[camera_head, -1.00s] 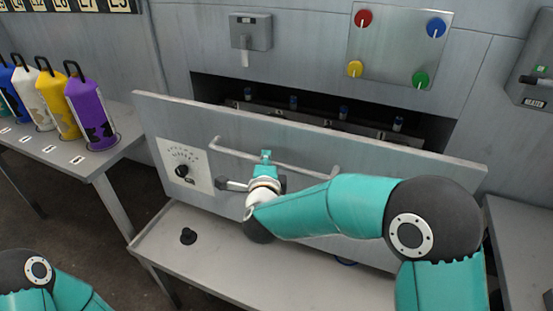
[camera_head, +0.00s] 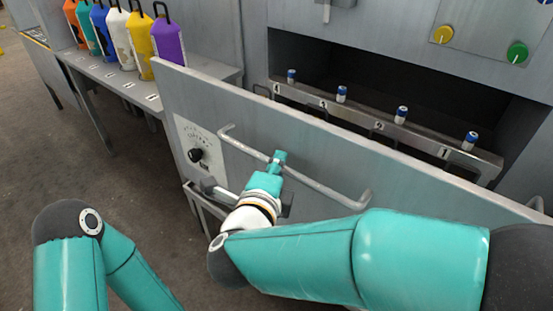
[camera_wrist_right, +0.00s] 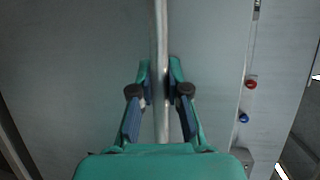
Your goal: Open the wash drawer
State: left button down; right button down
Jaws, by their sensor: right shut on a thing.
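The wash drawer (camera_head: 300,150) is a grey metal front, pulled out from the cabinet so that a dark cavity shows behind it. A long bar handle (camera_head: 325,190) runs across its front. My right gripper (camera_head: 276,162) is at the handle's left part. In the right wrist view, the fingers of my right gripper (camera_wrist_right: 160,88) are closed around the handle bar (camera_wrist_right: 161,35). A dial panel (camera_head: 196,150) with a black knob sits at the drawer's left. My left arm shows at lower left, but its gripper is out of view.
Inside, a metal rack (camera_head: 360,121) with several blue-capped cylinders stands behind the drawer front. Several coloured bottles line a side table at upper left, with a purple one (camera_head: 168,40) nearest. Yellow (camera_head: 443,35) and green (camera_head: 517,51) knobs sit upper right. Floor at left is clear.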

jog(key=shift+s+a+f, duration=0.15)
jog(key=shift+s+f, duration=0.05)
jog(key=shift+s, duration=0.15)
jog(key=c, duration=1.1)
grip_release()
jog(key=shift+c, duration=0.2)
jog(key=shift+r, duration=0.1)
